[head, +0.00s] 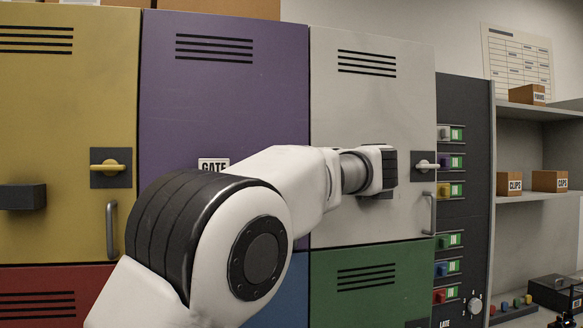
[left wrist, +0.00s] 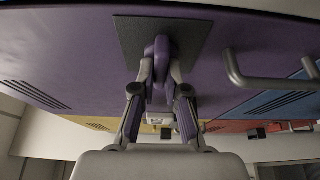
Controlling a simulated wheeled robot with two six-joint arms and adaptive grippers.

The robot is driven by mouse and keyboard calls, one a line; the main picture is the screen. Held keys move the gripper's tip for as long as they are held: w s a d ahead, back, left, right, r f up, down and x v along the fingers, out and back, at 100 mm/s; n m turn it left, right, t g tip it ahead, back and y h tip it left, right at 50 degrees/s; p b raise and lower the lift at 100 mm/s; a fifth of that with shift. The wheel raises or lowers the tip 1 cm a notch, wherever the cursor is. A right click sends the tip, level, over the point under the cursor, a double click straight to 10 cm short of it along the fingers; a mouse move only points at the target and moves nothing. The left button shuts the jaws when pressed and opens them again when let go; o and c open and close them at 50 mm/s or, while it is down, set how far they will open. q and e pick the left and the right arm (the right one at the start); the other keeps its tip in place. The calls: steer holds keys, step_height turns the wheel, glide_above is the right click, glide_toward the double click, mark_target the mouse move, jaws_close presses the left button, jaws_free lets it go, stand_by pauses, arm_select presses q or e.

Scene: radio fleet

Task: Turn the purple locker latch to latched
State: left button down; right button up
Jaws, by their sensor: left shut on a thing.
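The purple locker (head: 225,95) is in the upper middle of the head view, and its latch is hidden there behind my left arm. In the left wrist view the purple latch (left wrist: 158,50) sticks out from a dark plate (left wrist: 190,36) on the purple door. My left gripper (left wrist: 160,76) is shut on this latch, with one finger on each side of it. The head view does not show the fingers. My right gripper is in neither view.
A grey bar handle (left wrist: 265,82) stands out from the purple door beside the latch. A yellow locker (head: 60,110) is on the left and a white locker (head: 370,100) on the right, each with a latch. A dark switch panel (head: 460,120) and grey shelves (head: 540,197) stand farther right.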

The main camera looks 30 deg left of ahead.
arm_select(q)
steer(key=shift+r, duration=0.2)
steer(key=c, duration=1.4)
jaws_free()
steer(key=shift+o, duration=1)
steer(key=shift+w, duration=0.1)
steer(key=shift+w+a+f, duration=0.1)
steer(key=shift+f, duration=0.1)
steer(key=v, duration=1.2)
